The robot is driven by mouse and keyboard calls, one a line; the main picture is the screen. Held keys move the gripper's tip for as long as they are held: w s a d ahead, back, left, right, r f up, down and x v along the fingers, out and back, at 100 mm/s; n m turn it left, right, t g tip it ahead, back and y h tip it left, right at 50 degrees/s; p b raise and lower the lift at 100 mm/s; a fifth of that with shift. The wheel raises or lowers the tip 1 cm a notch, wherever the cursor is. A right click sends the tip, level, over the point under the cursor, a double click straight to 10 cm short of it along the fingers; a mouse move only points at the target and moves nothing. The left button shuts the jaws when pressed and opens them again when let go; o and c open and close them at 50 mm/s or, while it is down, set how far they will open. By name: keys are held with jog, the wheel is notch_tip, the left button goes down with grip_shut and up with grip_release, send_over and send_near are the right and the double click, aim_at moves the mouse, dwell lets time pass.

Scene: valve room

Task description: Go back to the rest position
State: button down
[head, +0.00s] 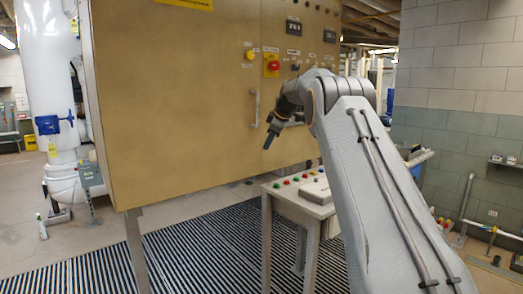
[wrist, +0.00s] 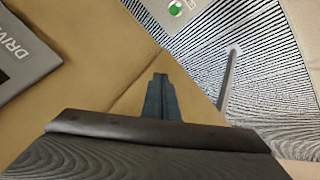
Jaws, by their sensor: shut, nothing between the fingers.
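My gripper (head: 269,138) is at the end of my raised arm, in front of the tan cabinet (head: 180,110) in the head view. It points down and to the left, near the cabinet's grey vertical handle (head: 255,108). In the wrist view the gripper's fingers (wrist: 160,95) are together with nothing between them. The tan cabinet face also shows behind them in the wrist view (wrist: 110,70). I cannot tell how far the fingers are from the cabinet.
A small table (head: 296,205) with coloured buttons stands below my arm. The cabinet carries a red emergency knob (head: 272,66) and dark displays. White pipework with a blue valve (head: 54,123) is at left. Striped matting (head: 190,250) covers open floor.

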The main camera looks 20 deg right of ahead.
jog(key=s+d+r+b, duration=0.1)
jog(key=s+d+r, duration=0.1)
jog(key=d+r, duration=0.3)
jog(key=s+a+f+m+g, duration=0.2)
jog(key=s+a+f+m, duration=0.2)
jog(key=s+a+f, duration=0.5)
jog(key=s+a+f+m+g, duration=0.2)
jog(key=s+a+f+m, duration=0.15)
jog(key=s+f, duration=0.6)
jog(key=s+a+f+m+g, duration=0.1)
jog(key=s+a+f, duration=0.1)
jog(key=s, duration=1)
jog(key=s+a+f+m+h, duration=0.1)
jog(key=s+f, duration=0.4)
jog(key=s, duration=0.7)
jog(key=s+a+f+m+g, duration=0.1)
jog(key=s+a+f+m, duration=0.1)
jog(key=s, duration=0.9)
jog(key=shift+s+a+f+g+h, duration=0.3)
jog(key=shift+s+a+f+h, duration=0.1)
jog(key=shift+a+f, duration=0.55)
jog(key=shift+m, duration=0.25)
